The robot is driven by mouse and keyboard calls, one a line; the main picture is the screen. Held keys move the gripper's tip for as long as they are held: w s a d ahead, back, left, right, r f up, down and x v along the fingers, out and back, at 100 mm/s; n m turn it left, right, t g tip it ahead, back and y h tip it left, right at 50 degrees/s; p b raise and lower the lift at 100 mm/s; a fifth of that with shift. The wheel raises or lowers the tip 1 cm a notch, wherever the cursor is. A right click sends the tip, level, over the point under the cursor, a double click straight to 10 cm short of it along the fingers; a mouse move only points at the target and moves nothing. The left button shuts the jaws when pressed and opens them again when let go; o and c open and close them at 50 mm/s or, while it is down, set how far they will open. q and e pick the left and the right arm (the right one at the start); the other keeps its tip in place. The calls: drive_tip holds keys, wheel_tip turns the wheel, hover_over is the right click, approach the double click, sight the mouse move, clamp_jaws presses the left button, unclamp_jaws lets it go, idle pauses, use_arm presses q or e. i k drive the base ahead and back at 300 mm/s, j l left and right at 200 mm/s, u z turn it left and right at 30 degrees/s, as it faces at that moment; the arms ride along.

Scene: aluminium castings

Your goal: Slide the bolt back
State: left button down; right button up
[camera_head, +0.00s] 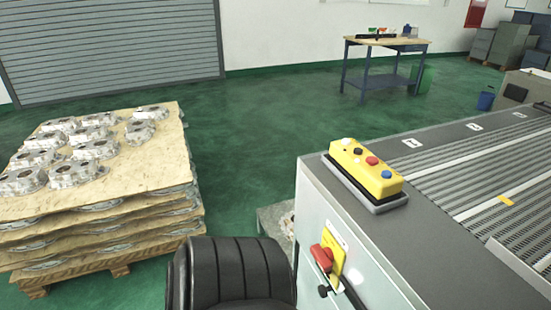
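I cannot make out a bolt in the head view. A grey machine cabinet (385,262) stands at the right front. On its near side a red rotary handle (321,258) sits on a yellow plate (336,258), with a small black knob (323,291) just below. A yellow control box (366,168) with several coloured buttons lies on the cabinet top. Neither of my grippers shows in the view.
A pallet (120,262) with stacked cardboard layers (150,170) and aluminium castings (80,172) stands at the left. A black ribbed shape, seat-like, (240,270) fills the bottom centre. A blue workbench (385,78) stands far back. Green floor (245,130) between is clear.

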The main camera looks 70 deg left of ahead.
sight(335, 285)
drive_tip(key=k+j+u, duration=0.1)
drive_tip(key=u, duration=1.6)
